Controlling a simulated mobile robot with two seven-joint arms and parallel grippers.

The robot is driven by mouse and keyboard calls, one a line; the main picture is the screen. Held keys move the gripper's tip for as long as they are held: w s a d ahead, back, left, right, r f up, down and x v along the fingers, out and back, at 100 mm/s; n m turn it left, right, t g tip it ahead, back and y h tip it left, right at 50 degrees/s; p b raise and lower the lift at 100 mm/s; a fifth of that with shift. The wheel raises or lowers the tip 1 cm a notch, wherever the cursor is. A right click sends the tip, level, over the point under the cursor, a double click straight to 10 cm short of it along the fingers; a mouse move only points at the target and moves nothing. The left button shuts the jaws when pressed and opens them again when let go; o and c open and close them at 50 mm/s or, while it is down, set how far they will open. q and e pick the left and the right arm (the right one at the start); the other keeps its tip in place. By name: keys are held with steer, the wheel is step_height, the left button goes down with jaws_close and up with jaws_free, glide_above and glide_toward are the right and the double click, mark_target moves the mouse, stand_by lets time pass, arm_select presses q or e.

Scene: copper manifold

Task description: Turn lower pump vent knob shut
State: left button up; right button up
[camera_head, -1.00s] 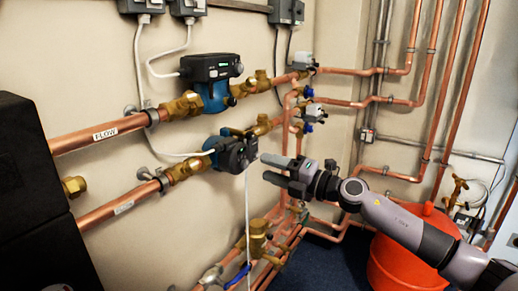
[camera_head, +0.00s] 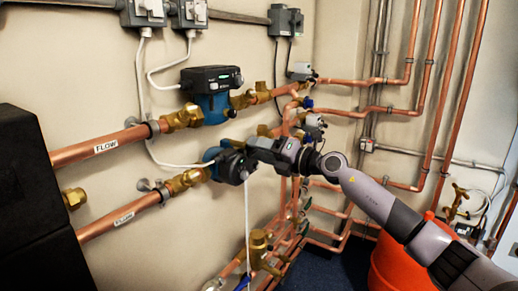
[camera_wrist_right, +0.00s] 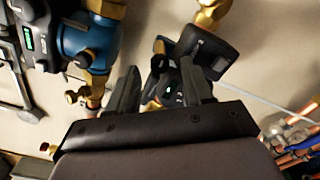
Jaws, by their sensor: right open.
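The lower pump (camera_head: 231,166), with a dark head and blue body, sits on the lower copper line in the head view. My right gripper (camera_head: 254,150) is at the pump's right front, its fingers overlapping the pump head. In the right wrist view the open fingers (camera_wrist_right: 161,70) stand on either side of the dark pump head (camera_wrist_right: 172,90), which has small lit marks. I cannot tell whether the fingers touch it. The vent knob cannot be told apart clearly; the gripper and dark housing hide that area. My left gripper is not in view.
The upper pump (camera_head: 211,93) sits above on the flow pipe (camera_head: 98,149). A white cable (camera_head: 247,215) hangs below the lower pump. Brass valves and copper pipes crowd the wall below and right. A red-orange bucket (camera_head: 392,265) stands on the floor under my right arm.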

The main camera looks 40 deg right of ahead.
steer(key=shift+w+a, duration=0.2)
steer(key=shift+w, duration=0.15)
jaws_close()
steer(key=shift+n, duration=0.3)
steer(key=n+b, duration=0.9)
steer(key=n, duration=0.8)
steer(key=shift+d+n+b, duration=0.1)
steer(key=shift+n+b, duration=0.2)
steer(key=shift+b, duration=0.05)
